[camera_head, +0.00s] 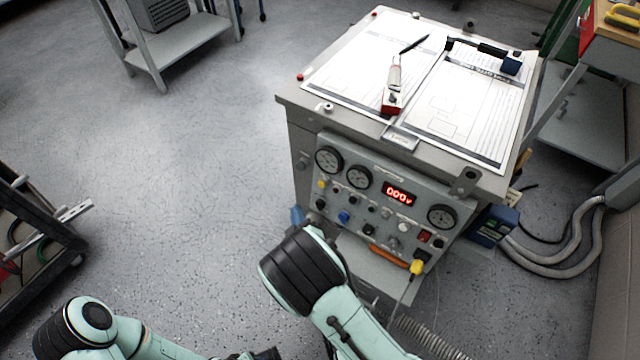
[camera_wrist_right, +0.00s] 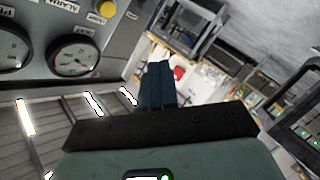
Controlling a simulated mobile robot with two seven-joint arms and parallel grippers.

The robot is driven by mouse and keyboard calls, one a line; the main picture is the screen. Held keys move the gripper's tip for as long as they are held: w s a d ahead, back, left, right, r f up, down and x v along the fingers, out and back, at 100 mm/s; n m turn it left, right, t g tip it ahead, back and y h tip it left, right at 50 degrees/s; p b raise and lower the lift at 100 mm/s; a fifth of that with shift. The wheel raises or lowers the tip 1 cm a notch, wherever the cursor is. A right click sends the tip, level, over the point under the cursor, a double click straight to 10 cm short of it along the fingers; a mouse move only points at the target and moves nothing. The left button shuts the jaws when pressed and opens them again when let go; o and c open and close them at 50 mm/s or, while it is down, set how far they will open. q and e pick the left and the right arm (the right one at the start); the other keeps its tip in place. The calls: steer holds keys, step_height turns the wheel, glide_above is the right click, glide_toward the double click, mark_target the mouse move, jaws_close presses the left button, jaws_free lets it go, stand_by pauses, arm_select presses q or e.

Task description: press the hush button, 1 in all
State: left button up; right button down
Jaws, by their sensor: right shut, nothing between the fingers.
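The control panel (camera_head: 375,235) on the front of the cabinet carries several small coloured buttons and knobs. I cannot read which one is labelled hush. A yellow round button or lamp (camera_head: 321,184) sits at its left edge, below a gauge; in the right wrist view this yellow piece (camera_wrist_right: 107,8) is beside an "ALARM" label. My right gripper (camera_head: 297,214) is just left of the panel's lower left, its blue fingers partly hidden by my arm. In the right wrist view its fingers (camera_wrist_right: 158,68) are shut and empty, apart from the panel. My left gripper (camera_head: 264,354) is at the bottom edge, barely visible.
The cabinet top (camera_head: 290,98) bears papers, a pen and tools. An orange-handled tool (camera_head: 388,257) and a yellow piece (camera_head: 416,267) are at the shelf below the panel. Grey hoses (camera_head: 560,262) lie at right. The floor left of the cabinet is clear.

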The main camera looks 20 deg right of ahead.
mark_target(322, 184)
steer(key=shift+d, duration=0.1)
arm_select(q)
steer(key=shift+t+y, duration=0.3)
steer(key=shift+t, duration=0.2)
steer(key=shift+w+a+f+b, duration=0.4)
steer(key=shift+w+f+b, duration=0.1)
steer(key=shift+w+f, duration=0.25)
steer(key=shift+w+a+f+b, duration=0.35)
steer(key=shift+w+f+b, duration=0.15)
steer(key=shift+w, duration=0.3)
arm_select(e)
steer(key=w+d+f, duration=0.1)
steer(key=w+d, duration=0.4)
steer(key=d, duration=0.1)
steer(key=shift+w+d+f, duration=0.2)
steer(key=shift+d+f, duration=0.1)
steer(key=shift+d, duration=0.05)
steer(key=shift+w+d, duration=0.25)
steer(key=shift+d, duration=0.05)
